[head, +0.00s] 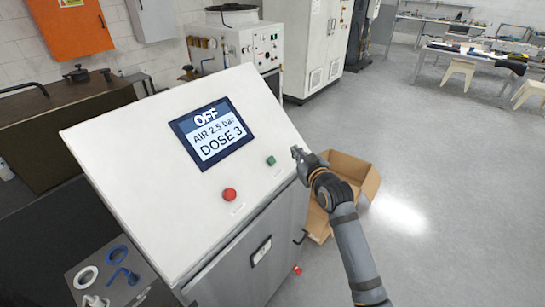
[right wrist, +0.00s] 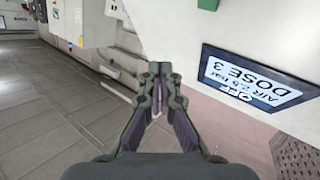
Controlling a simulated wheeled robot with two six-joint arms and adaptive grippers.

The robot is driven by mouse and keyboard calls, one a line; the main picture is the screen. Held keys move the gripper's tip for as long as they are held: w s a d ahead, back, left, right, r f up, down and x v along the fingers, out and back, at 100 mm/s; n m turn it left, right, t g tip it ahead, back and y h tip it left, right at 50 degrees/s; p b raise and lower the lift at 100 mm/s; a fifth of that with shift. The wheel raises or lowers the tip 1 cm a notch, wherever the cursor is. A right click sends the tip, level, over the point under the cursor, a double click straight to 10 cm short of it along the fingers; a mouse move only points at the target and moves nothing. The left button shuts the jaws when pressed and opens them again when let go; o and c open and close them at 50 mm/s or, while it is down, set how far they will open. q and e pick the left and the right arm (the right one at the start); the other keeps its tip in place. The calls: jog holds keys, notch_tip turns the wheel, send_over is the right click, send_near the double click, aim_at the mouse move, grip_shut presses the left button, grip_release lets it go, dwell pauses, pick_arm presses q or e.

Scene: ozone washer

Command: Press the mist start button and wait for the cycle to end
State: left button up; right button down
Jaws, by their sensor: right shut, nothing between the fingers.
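The slanted white console (head: 130,145) carries a screen (head: 213,132) reading OFF, AIR 2.5 bar, DOSE 3. A green button (head: 271,160) sits near the panel's right edge, and a red button (head: 229,195) sits lower left of it. The labels under them are too small to read. My right gripper (head: 297,153) is shut and empty, just right of the green button and apart from it. In the right wrist view its fingers (right wrist: 158,72) are together, with the screen (right wrist: 258,78) upside down and the green button (right wrist: 208,4) at the top edge. My left gripper is not in view.
An open cardboard box (head: 352,172) stands on the floor right of the console, behind my right arm. Blue and white rings lie on a grey tray (head: 78,268) at lower left. A white machine (head: 238,45) and a cabinet (head: 305,50) stand behind. The floor at right is clear.

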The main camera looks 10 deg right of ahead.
aim_at(271, 161)
jog(key=w+a+f+b, duration=0.1)
jog(key=f+b, duration=0.1)
jog(key=w+a+f+b, duration=0.1)
jog(key=w+f+b, duration=0.1)
jog(key=w+a+f+b, duration=0.1)
jog(key=w+f+b, duration=0.1)
jog(key=shift+w+a+f, duration=0.15)
jog(key=shift+w+a, duration=0.05)
jog(key=shift+a, duration=0.2)
jog(key=shift+w+a+f+b, duration=0.15)
jog(key=shift+w+f+b, duration=0.15)
jog(key=shift+w+b, duration=0.1)
jog(key=shift+s+r, duration=0.1)
jog(key=shift+s, duration=0.05)
jog(key=shift+a, duration=0.1)
dwell(0.8)
jog(key=shift+w+a+f, duration=0.15)
jog(key=shift+w+f, duration=0.15)
jog(key=shift+f, duration=0.05)
